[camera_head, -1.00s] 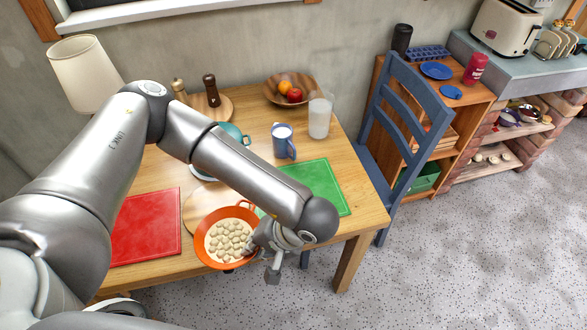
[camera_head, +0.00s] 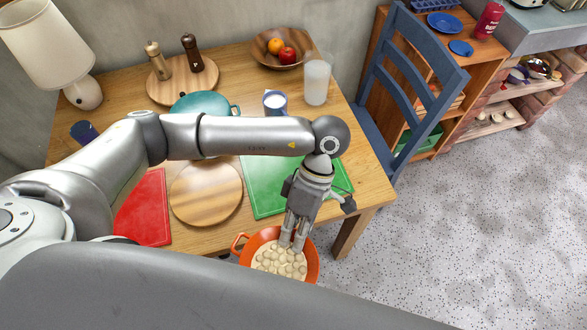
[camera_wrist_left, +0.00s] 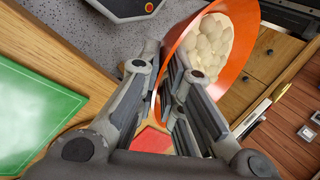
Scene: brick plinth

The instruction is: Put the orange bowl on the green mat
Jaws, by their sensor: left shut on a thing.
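The orange bowl (camera_head: 314,262), full of pale round pieces, is at the front edge of the table in the head view. My left gripper (camera_head: 292,242) is shut on the bowl's rim. The left wrist view shows the orange wall (camera_wrist_left: 184,45) between the gripper's fingers (camera_wrist_left: 170,90). The green mat (camera_head: 265,188) lies flat on the table behind the bowl, partly covered by my left arm. It also shows in the left wrist view (camera_wrist_left: 32,115), beside the gripper and apart from the bowl. My right gripper is not in view.
A round wooden board (camera_head: 205,195) and a red mat (camera_head: 148,212) lie left of the green mat. A teal pot (camera_head: 203,104), a blue mug (camera_head: 275,101) and a glass (camera_head: 316,80) stand behind my arm. A blue chair (camera_head: 405,80) stands at the right.

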